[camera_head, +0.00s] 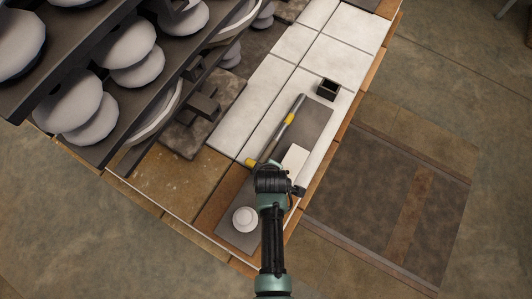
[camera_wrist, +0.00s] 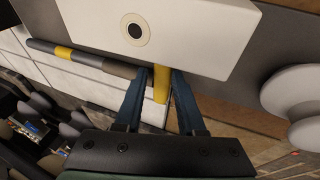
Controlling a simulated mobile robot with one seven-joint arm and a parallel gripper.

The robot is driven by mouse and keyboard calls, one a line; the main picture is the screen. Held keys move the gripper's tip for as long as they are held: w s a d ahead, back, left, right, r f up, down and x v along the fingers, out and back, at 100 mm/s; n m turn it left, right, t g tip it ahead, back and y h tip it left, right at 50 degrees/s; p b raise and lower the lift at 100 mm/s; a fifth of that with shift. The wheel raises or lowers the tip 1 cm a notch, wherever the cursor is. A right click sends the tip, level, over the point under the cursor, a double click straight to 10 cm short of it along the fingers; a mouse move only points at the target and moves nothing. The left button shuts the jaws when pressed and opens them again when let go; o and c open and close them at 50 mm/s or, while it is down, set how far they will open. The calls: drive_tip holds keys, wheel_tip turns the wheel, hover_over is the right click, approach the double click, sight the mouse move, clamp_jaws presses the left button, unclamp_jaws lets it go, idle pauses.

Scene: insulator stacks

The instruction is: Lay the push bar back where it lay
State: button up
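The push bar (camera_head: 284,125) is a thin grey rod with yellow bands and a yellow crosspiece at its near end. In the head view it slants along the left edge of a dark mat, beside the white tiles. The wrist view shows its shaft (camera_wrist: 100,61) running left and its yellow crosspiece (camera_wrist: 161,85) between the blue fingers. My gripper (camera_wrist: 159,76) is at this near end; it is over the bench in the head view (camera_head: 268,168). Narrow gaps seem to show beside the crosspiece, so I cannot tell whether the fingers press on it.
A white block (camera_head: 294,157) lies right of the bar. A dark open box (camera_head: 328,89) stands farther back. A white round insulator (camera_head: 245,219) stands on the mat's near end (camera_head: 231,238). Racks of white discs (camera_head: 134,45) rise at left. Floor right of the bench is clear.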

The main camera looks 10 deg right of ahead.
drive_tip(key=o, duration=0.4)
drive_tip(key=shift+s+f, duration=0.15)
drive_tip(key=shift+s, duration=0.05)
drive_tip(key=v, duration=1.3)
drive_tip(key=w+r+m+t, duration=0.3)
drive_tip(key=w+r+t, duration=0.3)
drive_tip(key=w+r, duration=1)
wheel_tip(320, 180, up, 21)
drive_tip(key=w+a+m+t, duration=0.1)
drive_tip(key=w+m+t, duration=0.2)
drive_tip(key=t, duration=0.3)
drive_tip(key=s+r+m+t, duration=0.1)
drive_tip(key=s+r+t, duration=0.2)
drive_tip(key=r, duration=0.8)
drive_tip(key=s+a+r+m+t, duration=0.1)
drive_tip(key=s+r+t, duration=0.3)
drive_tip(key=r, duration=0.7)
drive_tip(key=s+r+m+t, duration=0.3)
drive_tip(key=s+r, duration=0.3)
drive_tip(key=r, duration=0.5)
drive_tip(key=shift+s+a+r+t, duration=0.15)
drive_tip(key=shift+s+a+t, duration=0.05)
drive_tip(key=shift+a+t, duration=0.2)
